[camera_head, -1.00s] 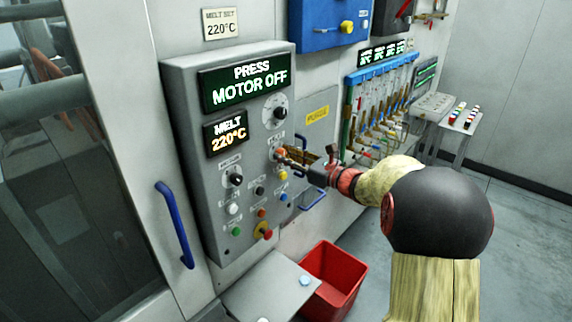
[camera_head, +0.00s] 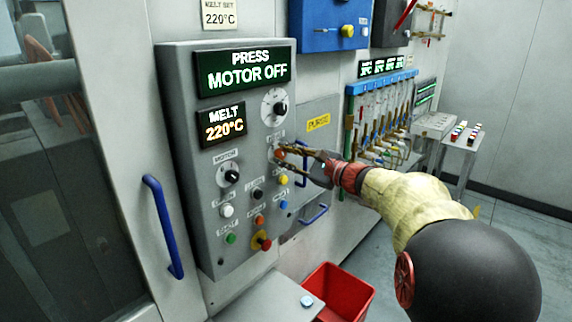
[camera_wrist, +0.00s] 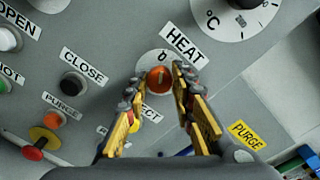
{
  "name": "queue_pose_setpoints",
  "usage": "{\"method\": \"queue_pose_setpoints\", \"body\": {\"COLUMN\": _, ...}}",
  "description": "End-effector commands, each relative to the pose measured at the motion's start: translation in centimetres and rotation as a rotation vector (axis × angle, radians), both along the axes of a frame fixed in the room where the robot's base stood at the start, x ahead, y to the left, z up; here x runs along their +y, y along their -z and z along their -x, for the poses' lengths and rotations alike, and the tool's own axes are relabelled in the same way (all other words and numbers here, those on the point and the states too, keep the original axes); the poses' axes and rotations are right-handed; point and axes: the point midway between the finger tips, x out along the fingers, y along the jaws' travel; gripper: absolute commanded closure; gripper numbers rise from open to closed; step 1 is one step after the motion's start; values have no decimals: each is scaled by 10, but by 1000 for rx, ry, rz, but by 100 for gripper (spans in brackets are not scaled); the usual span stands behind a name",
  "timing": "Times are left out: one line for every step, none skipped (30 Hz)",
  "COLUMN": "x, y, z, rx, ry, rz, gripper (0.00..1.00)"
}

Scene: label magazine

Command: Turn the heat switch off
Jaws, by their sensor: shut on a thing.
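The heat switch is a round orange knob (camera_wrist: 159,77) under the HEAT label (camera_wrist: 185,45) on the grey control panel (camera_head: 205,165). In the wrist view it sits between the two fingertips of my gripper (camera_wrist: 158,80), which is shut on it. A 0 mark shows just above the knob; other marks around it are hidden by the fingers. In the head view my gripper (camera_head: 283,153) reaches the panel's right side from the right, and its fingers partly cover the switch. The display (camera_head: 243,72) reads PRESS MOTOR OFF.
The MELT display (camera_head: 222,125) reads 220°C. A yellow button (camera_head: 283,180) sits close below the switch, and a black button (camera_head: 257,195) to its lower left. A red emergency button (camera_head: 264,243) is at the panel bottom. A red bin (camera_head: 345,295) stands below.

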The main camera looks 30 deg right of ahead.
Motion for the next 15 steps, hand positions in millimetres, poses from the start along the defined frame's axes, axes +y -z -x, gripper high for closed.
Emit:
{"method": "queue_pose_setpoints", "body": {"x": 0, "y": 2, "z": 0, "rx": -4, "ry": 0, "rz": 12, "gripper": 100}}
{"method": "queue_pose_setpoints", "body": {"x": 0, "y": 2, "z": 0, "rx": -6, "ry": 0, "rz": 18, "gripper": 100}}
{"method": "queue_pose_setpoints", "body": {"x": 0, "y": 2, "z": 0, "rx": -8, "ry": 1, "rz": 25, "gripper": 100}}
{"method": "queue_pose_setpoints", "body": {"x": 0, "y": 1, "z": 0, "rx": -9, "ry": 1, "rz": 29, "gripper": 100}}
{"method": "queue_pose_setpoints", "body": {"x": 0, "y": 1, "z": 0, "rx": -11, "ry": 0, "rz": 32, "gripper": 100}}
{"method": "queue_pose_setpoints", "body": {"x": 0, "y": 1, "z": 0, "rx": -12, "ry": 0, "rz": 35, "gripper": 100}}
{"method": "queue_pose_setpoints", "body": {"x": 0, "y": 1, "z": 0, "rx": -12, "ry": 0, "rz": 37, "gripper": 100}}
{"method": "queue_pose_setpoints", "body": {"x": 0, "y": 1, "z": 0, "rx": -13, "ry": 0, "rz": 39, "gripper": 100}}
{"method": "queue_pose_setpoints", "body": {"x": 0, "y": 0, "z": 0, "rx": -13, "ry": 0, "rz": 40, "gripper": 100}}
{"method": "queue_pose_setpoints", "body": {"x": 0, "y": 0, "z": 0, "rx": -13, "ry": 0, "rz": 40, "gripper": 100}}
{"method": "queue_pose_setpoints", "body": {"x": 0, "y": 0, "z": 0, "rx": -14, "ry": 0, "rz": 41, "gripper": 100}}
{"method": "queue_pose_setpoints", "body": {"x": 0, "y": 0, "z": 0, "rx": -14, "ry": 0, "rz": 41, "gripper": 100}}
{"method": "queue_pose_setpoints", "body": {"x": 0, "y": 0, "z": 0, "rx": -13, "ry": 0, "rz": 40, "gripper": 100}}
{"method": "queue_pose_setpoints", "body": {"x": 0, "y": 0, "z": 0, "rx": -13, "ry": 0, "rz": 40, "gripper": 100}}
{"method": "queue_pose_setpoints", "body": {"x": 0, "y": 0, "z": 0, "rx": -13, "ry": 0, "rz": 40, "gripper": 100}}
